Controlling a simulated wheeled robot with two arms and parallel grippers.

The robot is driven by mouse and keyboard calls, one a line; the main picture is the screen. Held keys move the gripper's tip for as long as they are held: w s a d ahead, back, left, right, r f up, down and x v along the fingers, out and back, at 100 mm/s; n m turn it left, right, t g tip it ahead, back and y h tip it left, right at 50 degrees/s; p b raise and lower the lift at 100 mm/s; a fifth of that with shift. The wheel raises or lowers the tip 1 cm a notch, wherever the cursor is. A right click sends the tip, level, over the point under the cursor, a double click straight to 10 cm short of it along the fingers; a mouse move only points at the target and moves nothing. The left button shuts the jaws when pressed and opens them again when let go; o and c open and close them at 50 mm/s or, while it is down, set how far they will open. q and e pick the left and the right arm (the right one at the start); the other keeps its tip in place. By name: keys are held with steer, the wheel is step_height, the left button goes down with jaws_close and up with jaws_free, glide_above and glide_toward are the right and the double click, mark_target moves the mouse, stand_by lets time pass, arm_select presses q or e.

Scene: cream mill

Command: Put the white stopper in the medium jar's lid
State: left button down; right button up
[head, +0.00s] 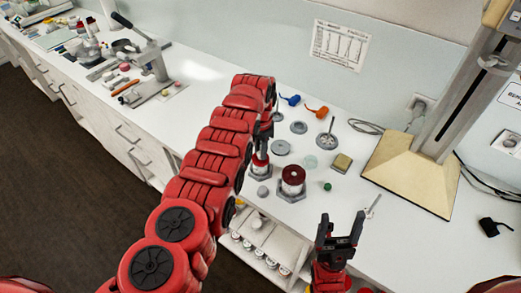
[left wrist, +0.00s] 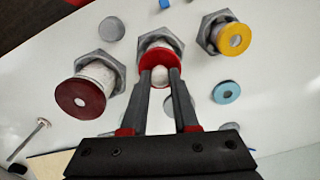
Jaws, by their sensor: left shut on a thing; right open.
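My left gripper (left wrist: 160,78) is shut on the small white stopper (left wrist: 160,74). It is at the red lid (left wrist: 148,58) of the middle jar (left wrist: 157,42), which I take as the medium jar. The stopper lies in line with the lid's centre; I cannot tell whether it is seated or just above. In the head view the medium jar (head: 260,165) is partly hidden by my left arm and gripper. A larger jar with a dark red lid (head: 293,174) stands beside it, and a jar with a yellow lid (left wrist: 232,39) on the other side. My right gripper (head: 340,230) is open and empty.
The jars stand in grey hexagonal holders. A blue ring (left wrist: 226,92), a green ball (head: 327,186), a tan block (head: 342,162) and grey discs (head: 281,147) lie nearby. A stand with a beige base (head: 410,172) is at the right. Free counter lies in front of it.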

arm_select(q)
steer(key=shift+f+b, duration=0.3)
steer(key=shift+f, duration=0.1)
stand_by(0.5)
steer(key=shift+c, duration=1)
jaws_free()
step_height(320, 180, up, 5)
steer(key=p, duration=0.4)
steer(key=shift+f+p, duration=0.1)
steer(key=shift+p, duration=0.2)
steer(key=shift+r+p, duration=0.75)
steer(key=shift+r, duration=0.4)
